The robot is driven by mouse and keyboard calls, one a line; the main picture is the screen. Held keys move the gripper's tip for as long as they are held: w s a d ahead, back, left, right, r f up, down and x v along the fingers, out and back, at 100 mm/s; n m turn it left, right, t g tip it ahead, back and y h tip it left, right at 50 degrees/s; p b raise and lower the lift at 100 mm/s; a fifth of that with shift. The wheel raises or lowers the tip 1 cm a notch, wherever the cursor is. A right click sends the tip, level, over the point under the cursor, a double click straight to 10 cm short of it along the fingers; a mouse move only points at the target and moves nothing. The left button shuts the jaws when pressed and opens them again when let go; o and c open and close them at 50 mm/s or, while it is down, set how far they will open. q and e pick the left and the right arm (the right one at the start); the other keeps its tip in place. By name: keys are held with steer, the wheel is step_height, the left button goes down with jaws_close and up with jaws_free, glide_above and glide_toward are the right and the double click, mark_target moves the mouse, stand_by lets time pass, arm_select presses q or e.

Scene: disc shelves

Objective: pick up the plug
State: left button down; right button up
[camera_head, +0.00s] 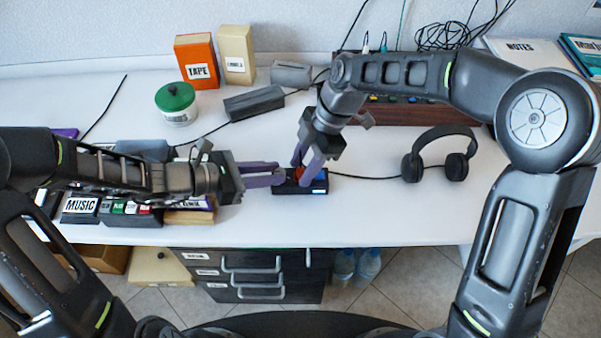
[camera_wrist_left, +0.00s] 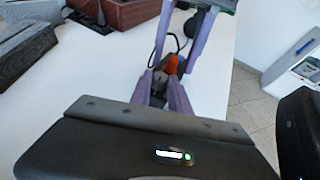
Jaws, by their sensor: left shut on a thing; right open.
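A small dark box (camera_head: 316,187) with a blue edge lies on the white desk in front of me. A small orange-red piece (camera_head: 299,172), seemingly the plug, shows at its top; it also shows in the left wrist view (camera_wrist_left: 173,65). My left gripper (camera_head: 281,174) reaches in from the left and is shut at the box's left end, on what looks like the box. The fingers partly hide the grip. My right gripper (camera_head: 307,166) points down from above and is open, with its fingers on either side of the orange-red piece.
Black headphones (camera_head: 438,155) lie to the right, with a cable running towards the box. Labelled cases (camera_head: 80,206) lie under my left arm. A green-lidded tub (camera_head: 176,104) and orange TAPE box (camera_head: 197,62) stand behind. Free desk lies in front of the box.

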stand_by(0.5)
jaws_close()
stand_by(0.4)
